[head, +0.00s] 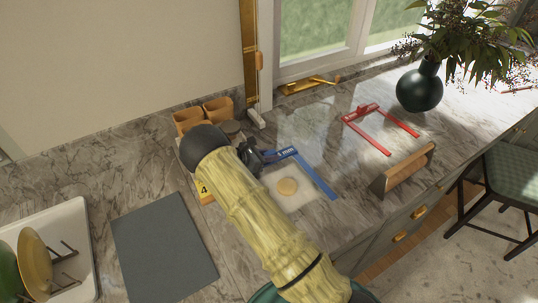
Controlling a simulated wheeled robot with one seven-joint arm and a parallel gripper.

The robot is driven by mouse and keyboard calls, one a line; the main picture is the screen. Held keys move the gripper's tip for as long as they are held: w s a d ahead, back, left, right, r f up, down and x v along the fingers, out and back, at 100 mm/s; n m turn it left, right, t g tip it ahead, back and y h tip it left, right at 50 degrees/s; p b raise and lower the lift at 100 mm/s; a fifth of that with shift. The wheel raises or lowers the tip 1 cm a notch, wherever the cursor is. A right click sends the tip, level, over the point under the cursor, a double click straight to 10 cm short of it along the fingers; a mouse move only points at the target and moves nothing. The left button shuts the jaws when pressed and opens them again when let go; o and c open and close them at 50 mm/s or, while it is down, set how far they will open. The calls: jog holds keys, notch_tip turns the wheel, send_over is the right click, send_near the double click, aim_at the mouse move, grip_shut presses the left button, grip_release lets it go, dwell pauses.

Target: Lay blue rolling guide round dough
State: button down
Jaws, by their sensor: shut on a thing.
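The blue rolling guide (315,177), marked "1 mm" on its crossbar, is in the head view right of my arm. My gripper (263,156) is shut on the left part of its crossbar. The guide's right rail runs toward the lower right, beyond the right side of the dough. Its left rail is hidden behind my arm. The dough (287,187) is a flat, round, tan disc on a pale square mat (299,203). The crossbar is on the far side of the dough. I cannot tell whether the guide touches the mat or hovers above it.
A red guide (373,136) lies on the counter to the right. A wooden holder (403,172) stands at the front edge. A dark vase (420,87) stands behind. Small wooden boxes (217,109), a grey mat (163,248) and a white dish rack (78,220) are left.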

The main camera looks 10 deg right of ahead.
jog(key=shift+s+d+f, duration=0.1)
jog(key=shift+f, duration=0.05)
jog(key=c, duration=1.3)
grip_release()
jog(key=shift+d+r+p, duration=0.1)
jog(key=shift+r+p, duration=0.4)
jog(key=shift+r, duration=0.1)
jog(key=b+v, duration=0.3)
jog(key=v, duration=0.9)
